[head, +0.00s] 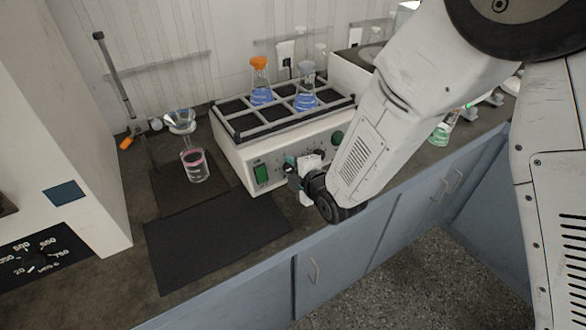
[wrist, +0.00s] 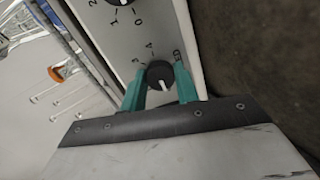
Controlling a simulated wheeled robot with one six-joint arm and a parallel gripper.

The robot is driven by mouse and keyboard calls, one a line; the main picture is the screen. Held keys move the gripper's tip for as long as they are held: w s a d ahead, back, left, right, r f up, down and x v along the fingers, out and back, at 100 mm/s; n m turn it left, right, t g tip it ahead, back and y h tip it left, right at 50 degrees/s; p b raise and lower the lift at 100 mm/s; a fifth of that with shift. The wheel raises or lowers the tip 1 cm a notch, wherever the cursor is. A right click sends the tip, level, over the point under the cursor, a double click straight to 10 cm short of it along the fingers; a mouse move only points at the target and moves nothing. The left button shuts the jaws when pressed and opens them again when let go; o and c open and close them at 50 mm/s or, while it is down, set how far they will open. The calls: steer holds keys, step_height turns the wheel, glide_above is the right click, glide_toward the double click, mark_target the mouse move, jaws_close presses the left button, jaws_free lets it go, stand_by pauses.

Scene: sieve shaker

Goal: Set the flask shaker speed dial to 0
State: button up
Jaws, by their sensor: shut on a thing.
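The flask shaker (head: 243,160) is a white box on the bench with a rack of flasks on top. In the wrist view, my gripper (wrist: 160,88) has its teal fingers on either side of a black dial knob (wrist: 158,75) and is shut on it. The knob's white pointer mark faces the bottom of the wrist picture, toward the gripper. Small scale marks and numbers, one like a 4, show beyond the knob. A second black dial (wrist: 122,2) with 0, 1 and 2 beside it is cut off at the top. I cannot tell which dial is for speed.
Flasks with blue liquid (head: 262,96) stand in the rack. A dark mat (head: 215,240) lies clear in front.

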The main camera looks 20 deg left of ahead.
stand_by(0.4)
steer(key=o, duration=1)
steer(key=shift+c, duration=0.2)
steer(key=shift+s, duration=0.1)
steer(key=v, duration=0.7)
steer(key=shift+s+d, duration=0.2)
steer(key=shift+r, duration=0.2)
